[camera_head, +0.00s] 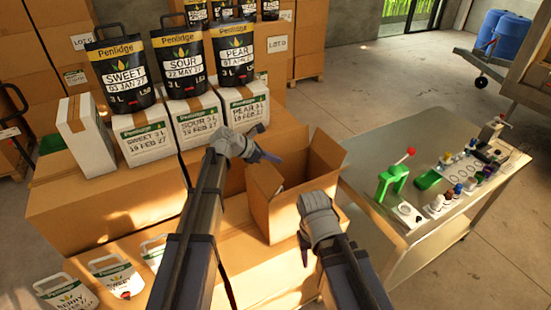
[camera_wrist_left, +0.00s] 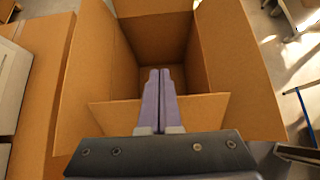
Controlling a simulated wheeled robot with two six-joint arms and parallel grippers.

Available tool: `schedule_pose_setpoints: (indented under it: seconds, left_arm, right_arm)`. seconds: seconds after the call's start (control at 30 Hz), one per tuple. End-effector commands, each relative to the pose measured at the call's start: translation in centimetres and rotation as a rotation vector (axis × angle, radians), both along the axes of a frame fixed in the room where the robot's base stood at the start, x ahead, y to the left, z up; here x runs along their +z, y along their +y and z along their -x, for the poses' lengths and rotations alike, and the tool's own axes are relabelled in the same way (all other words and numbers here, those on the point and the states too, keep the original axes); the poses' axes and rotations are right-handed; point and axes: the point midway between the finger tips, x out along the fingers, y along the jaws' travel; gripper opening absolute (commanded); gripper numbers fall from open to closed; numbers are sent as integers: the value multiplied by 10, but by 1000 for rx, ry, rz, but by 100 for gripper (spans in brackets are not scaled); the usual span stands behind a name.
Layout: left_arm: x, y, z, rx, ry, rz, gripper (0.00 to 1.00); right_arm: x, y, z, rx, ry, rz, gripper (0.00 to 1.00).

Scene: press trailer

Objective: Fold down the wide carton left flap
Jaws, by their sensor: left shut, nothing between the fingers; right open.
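The wide carton (camera_head: 283,215) stands open-topped on the cardboard-coloured surface at the centre of the head view. In the left wrist view the carton's left panel (camera_wrist_left: 82,80), right panel (camera_wrist_left: 240,70) and near flap (camera_wrist_left: 110,113) surround its dark opening. The left panel is raised or splayed outward, not folded across the opening. My left gripper (camera_head: 272,157) is shut and empty near the carton's upper left; in the wrist view its fingers (camera_wrist_left: 160,76) overlap the opening. Contact cannot be told. My right gripper (camera_head: 305,250) is open at the carton's near side.
White boxes (camera_head: 195,120) carrying black pouches (camera_head: 180,68) stand to the left. White pouches (camera_head: 118,275) lie at the lower left. A bench (camera_head: 430,235) with a green press (camera_head: 392,182) and small bottles stands close on the right.

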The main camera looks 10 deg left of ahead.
Motion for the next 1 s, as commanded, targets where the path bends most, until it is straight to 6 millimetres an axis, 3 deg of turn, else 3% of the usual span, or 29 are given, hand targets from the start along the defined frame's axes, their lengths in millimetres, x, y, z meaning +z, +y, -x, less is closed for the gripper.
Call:
schedule_pose_setpoints:
  seconds: [0.4, 0.63, 0.8, 1.0]
  left_arm:
    - [45, 39, 27, 3, 0, 0, 0]
    - [50, 51, 34, 2, 0, 2, 0]
    - [68, 98, 61, 10, -12, 22, 0]
    - [78, 126, 81, 4, -27, 37, 0]
  right_arm:
    - [45, 0, 0, -6, 2, 0, 50]
    - [49, 0, 1, -12, 1, -1, 50]
    - [64, 0, 1, -20, 0, -1, 50]
    - [70, 0, 1, -26, 1, -1, 50]
